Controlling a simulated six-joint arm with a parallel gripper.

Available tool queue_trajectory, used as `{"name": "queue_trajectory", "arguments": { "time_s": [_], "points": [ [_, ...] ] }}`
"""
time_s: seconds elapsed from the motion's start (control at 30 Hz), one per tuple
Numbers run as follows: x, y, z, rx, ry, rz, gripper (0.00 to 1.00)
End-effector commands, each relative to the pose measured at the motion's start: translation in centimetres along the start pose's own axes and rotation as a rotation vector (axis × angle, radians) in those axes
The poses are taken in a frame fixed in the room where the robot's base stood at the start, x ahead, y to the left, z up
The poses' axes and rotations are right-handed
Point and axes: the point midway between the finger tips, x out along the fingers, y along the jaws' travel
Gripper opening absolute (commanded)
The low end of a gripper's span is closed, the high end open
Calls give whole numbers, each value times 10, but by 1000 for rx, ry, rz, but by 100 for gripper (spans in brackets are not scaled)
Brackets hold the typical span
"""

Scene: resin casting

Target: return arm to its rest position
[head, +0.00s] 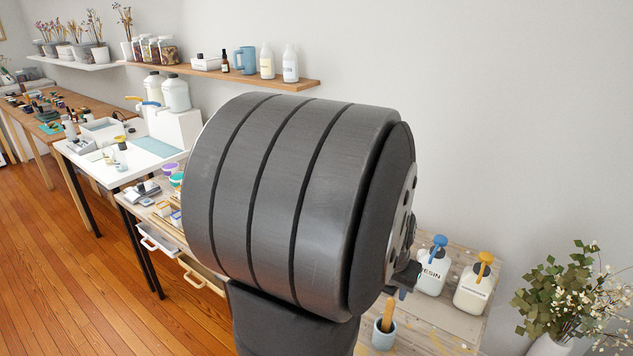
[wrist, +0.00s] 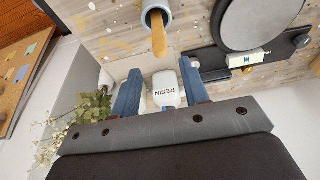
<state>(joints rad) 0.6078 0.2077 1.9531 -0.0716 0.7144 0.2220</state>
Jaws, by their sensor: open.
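My arm's large dark grey link fills the middle of the head view and hides much of the workbench (head: 455,333). Only a small dark part of my gripper (head: 405,278) shows past its right edge. In the wrist view my gripper (wrist: 160,68) has its two blue fingers spread apart, with nothing held between them. A white bottle marked RESIN (wrist: 166,90) shows beyond the gap, apart from the fingers. In the head view this bottle (head: 431,277) has a blue pump and stands on the bench to the right of my arm.
A white bottle with an orange pump (head: 473,290) stands right of the resin bottle. A grey-blue cup (head: 384,336) holding a wooden stick stands at the front. A leafy plant (head: 563,295) is at far right. A dark device with a round grey plate (wrist: 255,22) shows in the wrist view.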

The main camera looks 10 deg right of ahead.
Motion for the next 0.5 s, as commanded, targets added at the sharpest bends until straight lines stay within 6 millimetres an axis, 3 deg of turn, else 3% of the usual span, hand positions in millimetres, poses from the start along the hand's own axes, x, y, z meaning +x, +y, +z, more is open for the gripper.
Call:
{"name": "queue_trajectory", "arguments": {
  "time_s": [0.5],
  "points": [
    [78,0,1,-1,-4,1,41]
  ]
}}
